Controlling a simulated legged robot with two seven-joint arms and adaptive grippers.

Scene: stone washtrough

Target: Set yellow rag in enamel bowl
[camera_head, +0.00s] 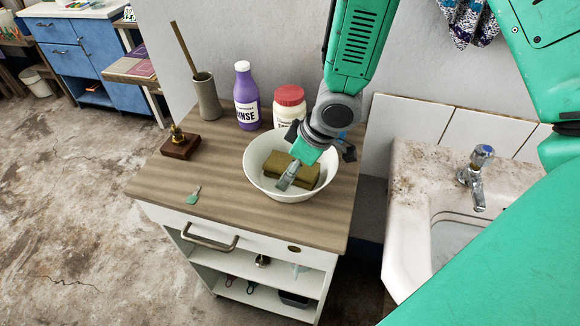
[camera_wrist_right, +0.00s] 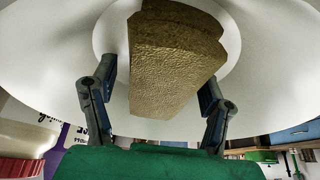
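The yellow rag (camera_head: 303,173), a folded mustard-coloured block, lies inside the white enamel bowl (camera_head: 254,165) on the cabinet top. My right gripper (camera_head: 300,166) reaches down into the bowl over the rag and hides part of it. In the right wrist view its two fingers (camera_wrist_right: 158,80) are spread, with the rag (camera_wrist_right: 175,60) between and beyond them. A gap shows beside the finger at the left; whether the other finger touches the rag is unclear. The bowl's pale inner wall (camera_wrist_right: 60,50) surrounds them. My left gripper is not in view.
Behind the bowl stand a purple rinse bottle (camera_head: 245,97) and a red-lidded jar (camera_head: 290,107). A grey holder with a stick (camera_head: 207,97), a small wooden-based brass object (camera_head: 181,145) and a green-handled tool (camera_head: 193,195) are further left. A stone basin (camera_head: 410,215) with a tap is right.

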